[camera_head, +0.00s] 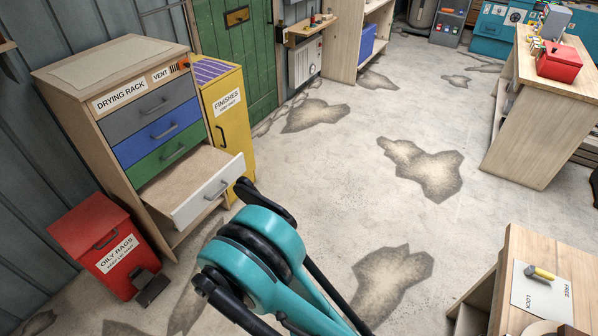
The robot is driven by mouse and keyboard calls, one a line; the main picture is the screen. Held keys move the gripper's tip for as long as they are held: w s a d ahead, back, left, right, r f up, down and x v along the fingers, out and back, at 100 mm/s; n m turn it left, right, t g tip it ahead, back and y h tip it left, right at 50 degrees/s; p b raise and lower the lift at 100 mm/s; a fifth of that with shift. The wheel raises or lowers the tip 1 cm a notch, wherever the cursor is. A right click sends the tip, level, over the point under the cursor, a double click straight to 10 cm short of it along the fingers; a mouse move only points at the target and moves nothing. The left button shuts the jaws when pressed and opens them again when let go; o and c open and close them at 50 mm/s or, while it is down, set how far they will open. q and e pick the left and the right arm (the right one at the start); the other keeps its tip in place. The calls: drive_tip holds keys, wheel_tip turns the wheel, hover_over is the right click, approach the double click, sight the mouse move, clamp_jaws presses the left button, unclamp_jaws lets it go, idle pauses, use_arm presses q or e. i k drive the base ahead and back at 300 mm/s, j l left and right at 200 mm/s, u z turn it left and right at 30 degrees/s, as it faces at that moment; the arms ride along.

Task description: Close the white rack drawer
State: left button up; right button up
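The white drawer (209,190) is the lowest drawer of the wooden drying rack (110,84). It is pulled well out to the right, so its bare wooden inside shows. A teal and black arm of mine rises from the bottom edge, right of the middle, and leans up and left, which fits my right arm. Its black upper end shows just right of the drawer front; I cannot tell whether they touch. Its fingertips are not clearly seen. My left gripper is not in view.
Grey (150,108), blue (158,133) and green (167,157) drawers above are shut. A yellow cabinet (231,125) stands right of the rack, a red bin (100,243) in front at left. A wooden bench (527,250) stands lower right. The middle floor is clear.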

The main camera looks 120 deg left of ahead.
sight(184, 189)
drive_tip(key=k+u, duration=0.25)
drive_tip(key=u, duration=0.25)
drive_tip(key=k+j+u, duration=0.15)
drive_tip(key=u, duration=0.35)
drive_tip(key=k+u, duration=0.1)
drive_tip(key=u, duration=2.6)
drive_tip(key=i+l+u, duration=0.1)
drive_tip(key=l+u, duration=0.2)
drive_tip(key=u, duration=0.15)
drive_tip(key=l+u, duration=0.65)
drive_tip(key=u, duration=0.2)
drive_tip(key=i+j+z, duration=0.1)
drive_tip(key=j, duration=0.2)
drive_tip(key=i+j+z, duration=0.1)
drive_tip(key=i+j, duration=0.15)
